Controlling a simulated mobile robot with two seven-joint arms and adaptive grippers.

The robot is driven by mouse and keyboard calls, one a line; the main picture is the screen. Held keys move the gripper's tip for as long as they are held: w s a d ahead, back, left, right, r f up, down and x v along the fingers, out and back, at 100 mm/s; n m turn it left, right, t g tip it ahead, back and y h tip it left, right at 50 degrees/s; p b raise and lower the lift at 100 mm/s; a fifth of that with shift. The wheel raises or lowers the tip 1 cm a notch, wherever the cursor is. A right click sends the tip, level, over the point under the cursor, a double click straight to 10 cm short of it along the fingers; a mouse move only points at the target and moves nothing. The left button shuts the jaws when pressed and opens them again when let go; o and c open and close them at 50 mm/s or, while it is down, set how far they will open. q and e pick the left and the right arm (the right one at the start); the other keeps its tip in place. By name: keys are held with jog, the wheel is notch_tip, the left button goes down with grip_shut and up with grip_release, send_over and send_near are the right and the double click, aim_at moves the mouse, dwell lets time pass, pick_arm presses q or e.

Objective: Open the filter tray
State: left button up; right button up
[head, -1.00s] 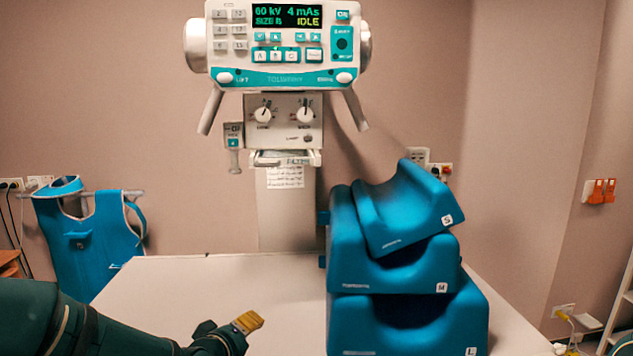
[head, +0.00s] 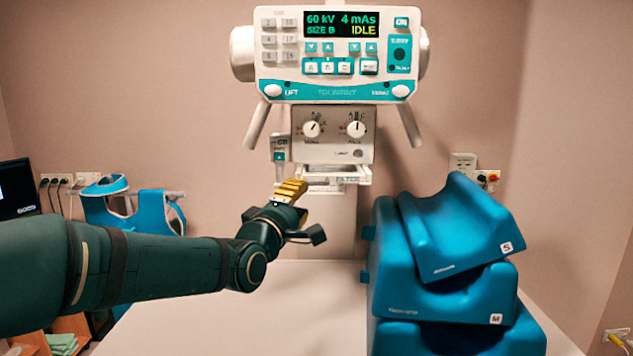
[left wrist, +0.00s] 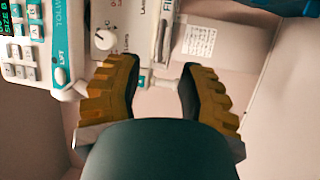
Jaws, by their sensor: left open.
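The filter tray (head: 350,180) is a white, handled drawer low on the x-ray head, under the two-dial panel. My left gripper covers its lower left part in the head view. In the left wrist view its white front (left wrist: 163,40) shows beyond the fingertips. I cannot tell how far out it sits. My left gripper (head: 300,208), with yellow ribbed finger pads, is open and empty, in front of and just below the tray. In the wrist view the fingers (left wrist: 160,72) are spread apart, with no clear contact. My right gripper is not in view.
The control head (head: 337,50) with its slanting handles hangs above the tray. Stacked blue cushions (head: 440,270) stand on the table at the right. The pale table (head: 270,320) is clear below my left arm. A blue apron (head: 130,210) hangs behind the arm.

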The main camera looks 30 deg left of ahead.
aim_at(314, 184)
pick_arm(q)
jog(key=p+x, duration=0.1)
jog(key=x, duration=0.7)
jog(key=shift+w, duration=0.25)
jog(key=shift+c, duration=0.4)
grip_shut()
jog(key=shift+s, duration=0.1)
